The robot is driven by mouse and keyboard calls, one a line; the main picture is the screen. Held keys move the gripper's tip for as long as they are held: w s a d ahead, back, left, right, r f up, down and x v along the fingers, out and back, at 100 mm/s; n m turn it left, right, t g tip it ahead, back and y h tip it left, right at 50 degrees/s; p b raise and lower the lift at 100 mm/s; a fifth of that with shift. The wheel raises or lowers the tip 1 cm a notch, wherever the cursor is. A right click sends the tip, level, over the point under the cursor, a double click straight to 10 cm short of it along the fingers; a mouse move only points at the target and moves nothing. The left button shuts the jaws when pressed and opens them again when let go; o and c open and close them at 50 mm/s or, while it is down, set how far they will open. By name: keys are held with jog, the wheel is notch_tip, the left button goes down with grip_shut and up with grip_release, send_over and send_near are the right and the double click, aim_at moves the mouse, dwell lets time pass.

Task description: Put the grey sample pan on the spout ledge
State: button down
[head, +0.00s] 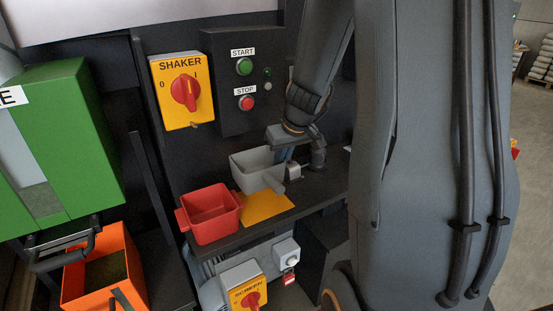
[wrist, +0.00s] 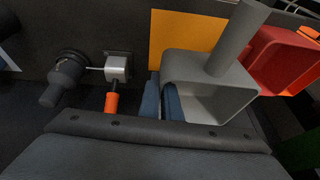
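The grey sample pan (head: 252,172) is at the front of my gripper (head: 284,153), over the dark shelf and the back of the orange-yellow mat (head: 266,208). In the wrist view the pan (wrist: 215,95) is turned with its opening partly towards the camera, its grey handle sticking up. The blue fingers of my gripper (wrist: 161,100) are close together with the pan's near wall between them. The pan looks raised off the mat, but its underside is hidden. I cannot tell for sure which edge is the spout ledge; a dark bracket (head: 62,243) sits under the green machine.
A red pan (head: 211,214) stands left of the mat and also shows in the wrist view (wrist: 280,60). An orange bin (head: 100,268) is below the green machine (head: 65,145). A silver block (head: 294,171) is right of the pan. Switch boxes (head: 181,92) line the wall.

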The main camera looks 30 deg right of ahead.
jog(key=shift+s, duration=0.1)
dwell(0.3)
jog(key=shift+f+b, duration=0.25)
jog(key=shift+b, duration=0.25)
notch_tip(320, 180, down, 8)
jog(key=b, duration=0.9)
jog(key=shift+r, duration=0.2)
jog(key=shift+f+b, duration=0.25)
jog(key=shift+b, duration=0.05)
jog(key=c, duration=1.6)
grip_release()
jog(key=v, duration=0.7)
jog(key=shift+s+r, duration=0.2)
jog(key=shift+r, duration=0.2)
